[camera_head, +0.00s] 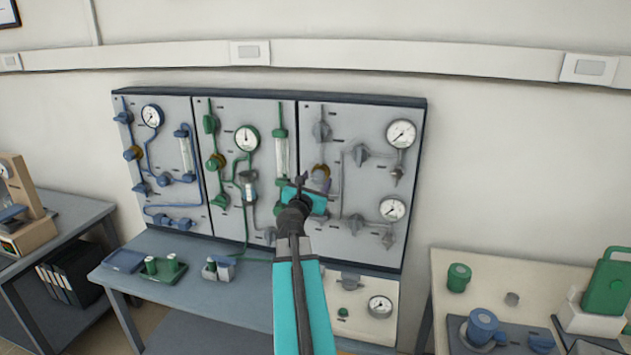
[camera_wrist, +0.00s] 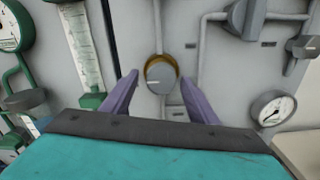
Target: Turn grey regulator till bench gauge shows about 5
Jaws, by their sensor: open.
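The grey regulator (camera_wrist: 161,75) is a round grey knob with a brass collar on the right-hand, grey-piped panel (camera_head: 370,125). In the wrist view my gripper (camera_wrist: 160,80) is open, its two purple fingers pointing at the panel, one to each side of the knob. Whether they touch it I cannot tell. In the head view my gripper (camera_head: 312,187) is in front of this panel's left part, and the knob (camera_head: 321,171) is partly hidden. The bench gauge (camera_head: 380,307) is a round white dial on a cream box at the bench's right end; its reading is too small to tell.
Grey valve handles and two other dials (camera_head: 400,134) (camera_head: 392,208) are on the same panel. Green-piped (camera_head: 228,115) and blue-piped (camera_head: 173,107) panels stand to its left. Trays with green-topped pots (camera_head: 163,268) lie on the bench below.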

